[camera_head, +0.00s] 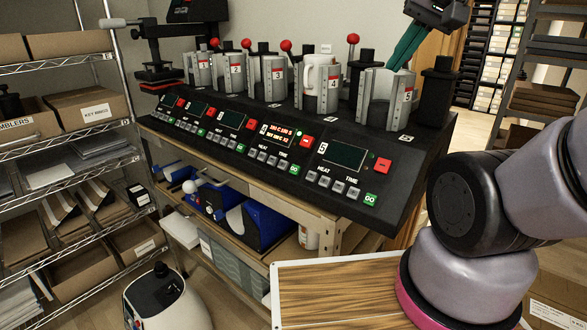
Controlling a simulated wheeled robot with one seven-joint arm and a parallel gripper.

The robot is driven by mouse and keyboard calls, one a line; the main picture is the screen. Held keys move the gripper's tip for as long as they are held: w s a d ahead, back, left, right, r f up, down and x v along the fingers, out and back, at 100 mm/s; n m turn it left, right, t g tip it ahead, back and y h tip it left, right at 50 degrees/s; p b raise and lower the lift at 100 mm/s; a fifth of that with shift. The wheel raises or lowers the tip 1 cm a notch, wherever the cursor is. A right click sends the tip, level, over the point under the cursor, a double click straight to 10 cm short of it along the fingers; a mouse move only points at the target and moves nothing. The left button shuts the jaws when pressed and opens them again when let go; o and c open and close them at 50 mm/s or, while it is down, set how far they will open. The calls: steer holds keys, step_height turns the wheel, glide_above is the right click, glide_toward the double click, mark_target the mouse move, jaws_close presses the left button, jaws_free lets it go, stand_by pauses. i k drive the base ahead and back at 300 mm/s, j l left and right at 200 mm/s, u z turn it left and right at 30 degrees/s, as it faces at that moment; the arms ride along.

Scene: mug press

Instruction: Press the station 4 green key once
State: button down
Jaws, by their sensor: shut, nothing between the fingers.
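The sloped black control panel (225,128) carries several stations, each with a display, grey keys and a green key. The station 4 green key (294,169) is at the right end of its key row, below the lit station 4 display (278,134). Station 5's green key (370,197) is further right. My gripper (393,66) has teal fingers shut together and empty, pointing down and left. Its tips appear at the top of press 5 (401,97), far above and to the right of the station 4 key; whether they touch the press is unclear.
Numbered presses stand behind the panel; press 4 holds a white mug (316,74). Red knobs (353,38) rise among them. My arm fills the right side. Wire shelves (75,143) stand at left. The space in front of the panel's station 4 is clear.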

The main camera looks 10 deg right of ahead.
mark_target(295, 170)
steer(key=k+j+z, duration=0.15)
steer(key=k+j, duration=0.5)
steer(key=k+j+z, duration=0.15)
steer(key=k+j, duration=0.5)
steer(key=k, duration=0.05)
